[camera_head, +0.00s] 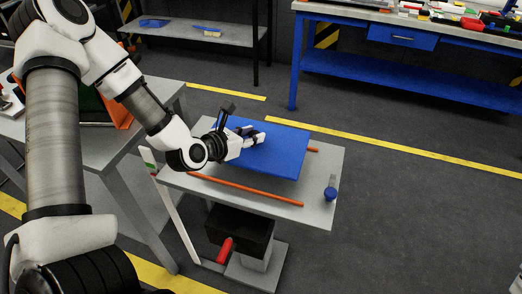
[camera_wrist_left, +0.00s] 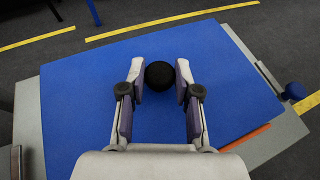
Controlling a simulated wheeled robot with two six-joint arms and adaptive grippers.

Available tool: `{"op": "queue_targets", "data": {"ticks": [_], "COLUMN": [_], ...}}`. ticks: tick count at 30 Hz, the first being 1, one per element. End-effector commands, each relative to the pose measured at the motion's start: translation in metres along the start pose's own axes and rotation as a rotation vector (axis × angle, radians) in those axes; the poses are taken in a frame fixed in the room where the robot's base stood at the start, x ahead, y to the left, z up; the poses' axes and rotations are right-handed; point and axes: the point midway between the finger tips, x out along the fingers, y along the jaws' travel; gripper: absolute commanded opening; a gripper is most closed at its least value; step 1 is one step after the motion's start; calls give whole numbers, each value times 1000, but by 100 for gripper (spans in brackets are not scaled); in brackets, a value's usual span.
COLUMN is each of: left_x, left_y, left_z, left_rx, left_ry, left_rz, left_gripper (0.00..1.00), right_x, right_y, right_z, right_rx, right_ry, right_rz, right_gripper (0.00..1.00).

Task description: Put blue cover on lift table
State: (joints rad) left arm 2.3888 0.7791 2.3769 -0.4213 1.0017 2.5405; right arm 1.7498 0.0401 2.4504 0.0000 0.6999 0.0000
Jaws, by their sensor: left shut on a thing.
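The blue cover (camera_head: 270,158) is a flat blue panel over the grey lift table (camera_head: 318,200), between two orange strips (camera_head: 250,190). I cannot tell whether it rests fully on the top or sits slightly above it. In the left wrist view the two fingers of the left gripper (camera_wrist_left: 158,85) stand on either side of this knob, and the blue cover (camera_wrist_left: 85,95) fills most of the picture.
A small blue-capped item (camera_head: 331,189) is on the lift table's right corner. A grey table (camera_head: 150,105) stands close on the left. A blue workbench (camera_head: 400,70) and a grey shelf (camera_head: 185,33) stand at the back. The floor right of the lift table is clear.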

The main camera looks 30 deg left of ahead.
Motion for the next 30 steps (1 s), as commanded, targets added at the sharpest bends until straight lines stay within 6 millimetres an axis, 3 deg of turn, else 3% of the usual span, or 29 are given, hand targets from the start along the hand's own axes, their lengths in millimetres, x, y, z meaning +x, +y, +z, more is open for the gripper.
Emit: {"op": "queue_targets", "data": {"ticks": [1,10,22,23,24,25,30], "left_x": [5,24,27,27,27,27,27], "left_y": [0,0,0,0,0,0,0], "left_z": [-13,-58,-64,-64,-63,-63,-63], "left_rx": [3,3,1,1,1,1,1], "left_ry": [3,2,-3,-2,-2,-2,-2], "left_rz": [0,0,0,0,0,0,0], "left_gripper": [0,0,0,35,49,57,57], "right_x": [3,9,14,13,12,12,12], "right_y": [0,0,0,0,0,0,0], "right_z": [0,0,0,0,0,0,0], "right_rx": [0,0,0,0,0,0,0], "right_ry": [-1,1,1,1,1,1,1], "right_rz": [0,0,0,0,0,0,0], "right_gripper": [46,46,46,46,46,46,46]}}
